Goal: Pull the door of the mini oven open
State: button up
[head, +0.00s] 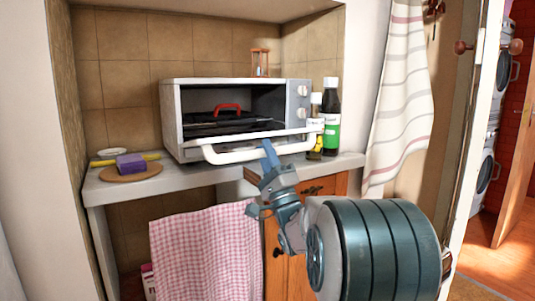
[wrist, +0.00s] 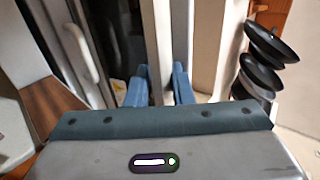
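The white mini oven (head: 238,82) stands on the counter with its front opening uncovered and its dark inside in view. Its door is folded down and out at the front, with the white door handle (head: 225,156) along its outer edge. My gripper (head: 268,150) is at the right half of this handle, its blue fingers overlapping it. In the wrist view a white bar, apparently the handle (wrist: 158,45), runs between the two blue fingers (wrist: 161,85) and fills most of the gap. The fingers look closed on it, though the contact is partly hidden.
Two dark bottles (head: 331,118) stand right of the oven. A purple sponge (head: 131,164) lies on a round board left of it, and an hourglass (head: 260,62) stands on top. A red-handled item (head: 227,108) sits inside. A checked towel (head: 205,250) hangs below the counter.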

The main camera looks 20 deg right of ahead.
jog(key=v, duration=1.3)
jog(key=shift+s+f+p, duration=0.25)
jog(key=shift+f+p, duration=0.1)
jog(key=shift+p, duration=0.1)
